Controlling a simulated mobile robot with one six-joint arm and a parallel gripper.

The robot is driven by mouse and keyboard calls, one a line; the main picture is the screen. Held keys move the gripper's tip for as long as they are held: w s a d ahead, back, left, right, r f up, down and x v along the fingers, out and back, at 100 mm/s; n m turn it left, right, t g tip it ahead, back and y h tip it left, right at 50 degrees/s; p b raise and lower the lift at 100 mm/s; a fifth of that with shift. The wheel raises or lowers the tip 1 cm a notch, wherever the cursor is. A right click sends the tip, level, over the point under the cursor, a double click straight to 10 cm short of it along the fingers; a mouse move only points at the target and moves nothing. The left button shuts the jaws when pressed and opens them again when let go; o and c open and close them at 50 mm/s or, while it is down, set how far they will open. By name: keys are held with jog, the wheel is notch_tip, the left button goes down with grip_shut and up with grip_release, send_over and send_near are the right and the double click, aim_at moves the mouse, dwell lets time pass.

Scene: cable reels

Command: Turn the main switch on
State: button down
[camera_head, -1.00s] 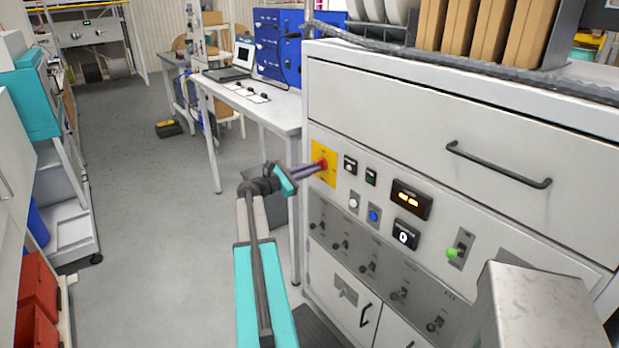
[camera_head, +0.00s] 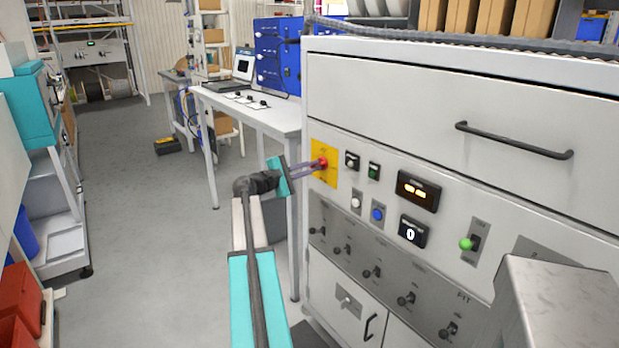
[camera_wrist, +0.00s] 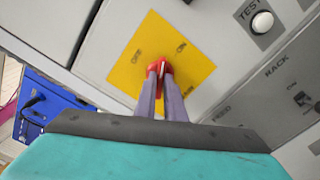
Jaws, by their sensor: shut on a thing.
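The main switch is a red knob (camera_head: 321,163) on a yellow plate (camera_head: 328,177), at the left end of the grey cabinet's control panel. In the wrist view the red knob (camera_wrist: 161,68) sits between my fingertips, and the yellow plate (camera_wrist: 133,72) carries the words OFF and ON. My gripper (camera_head: 316,165) reaches the knob from the left and is shut on it. It also shows in the wrist view (camera_wrist: 162,77), where the fingers cover part of the knob and part of the lower lettering. I cannot tell clearly which word the knob points to.
Right of the switch are small buttons, a blue button (camera_head: 378,214), a lit orange display (camera_head: 418,190) and a green-tipped lever (camera_head: 467,243). A drawer handle (camera_head: 513,140) juts out above. A white table (camera_head: 250,108) stands behind my gripper.

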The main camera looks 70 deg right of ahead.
jog(key=shift+d+r+m+b, duration=0.1)
jog(key=shift+r+m+b, duration=0.05)
jog(key=shift+m+b, duration=3)
jog(key=shift+b, duration=0.4)
jog(key=c, duration=1.8)
grip_release()
jog(key=shift+c, duration=0.2)
jog(key=shift+w, duration=0.1)
